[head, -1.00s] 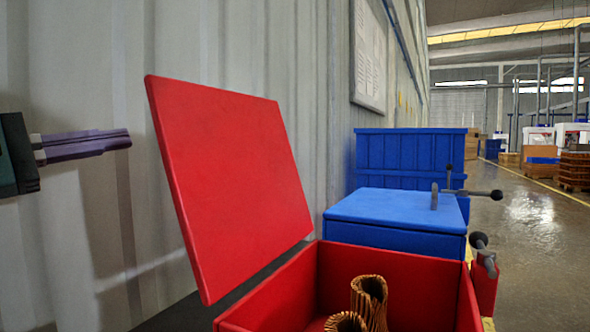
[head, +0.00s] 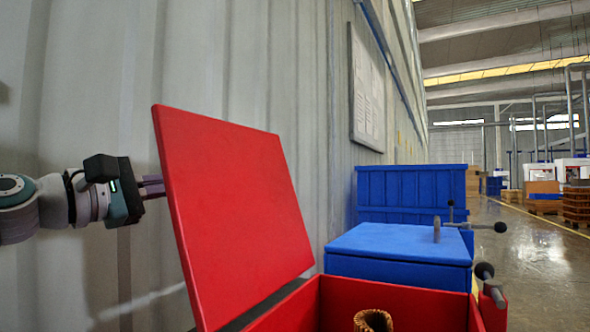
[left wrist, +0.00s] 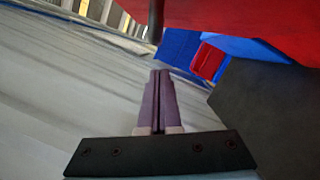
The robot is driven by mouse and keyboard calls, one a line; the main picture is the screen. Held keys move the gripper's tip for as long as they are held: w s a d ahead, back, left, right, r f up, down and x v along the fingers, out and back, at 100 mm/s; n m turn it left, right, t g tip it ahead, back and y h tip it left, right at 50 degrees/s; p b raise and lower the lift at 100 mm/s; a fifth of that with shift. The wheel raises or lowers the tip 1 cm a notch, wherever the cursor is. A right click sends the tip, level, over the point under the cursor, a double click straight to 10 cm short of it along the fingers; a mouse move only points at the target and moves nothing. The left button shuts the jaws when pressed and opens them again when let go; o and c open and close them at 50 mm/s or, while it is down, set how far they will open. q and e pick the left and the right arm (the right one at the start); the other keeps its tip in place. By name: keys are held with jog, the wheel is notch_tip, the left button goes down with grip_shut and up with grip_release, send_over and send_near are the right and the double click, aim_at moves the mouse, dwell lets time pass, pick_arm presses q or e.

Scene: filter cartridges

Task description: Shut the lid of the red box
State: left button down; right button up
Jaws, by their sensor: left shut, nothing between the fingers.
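The red box (head: 400,304) stands at the bottom of the head view with its red lid (head: 235,205) raised and leaning back to the left. My left gripper (head: 152,186) is behind the lid at its left edge, and its fingertips are partly hidden by the lid. In the left wrist view the purple fingers (left wrist: 158,100) are shut together with nothing between them. A red surface (left wrist: 230,22), likely the lid, fills the top right there. I cannot tell whether the fingers touch the lid. My right gripper is not in view.
A pleated brown filter cartridge (head: 373,320) stands inside the red box. A closed blue box (head: 400,245) with a dark clamp handle (head: 500,227) is behind it, and a larger blue crate (head: 410,190) farther back. A grey corrugated wall (head: 90,90) runs along the left.

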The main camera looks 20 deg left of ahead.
pick_arm(q)
jog(key=shift+s+d+r, duration=0.1)
jog(key=shift+d+r, duration=0.15)
jog(key=shift+d, duration=0.25)
jog(key=shift+s+d+r, duration=0.1)
jog(key=shift+d+r, duration=0.15)
jog(key=shift+d, duration=0.2)
jog(key=shift+p, duration=0.35)
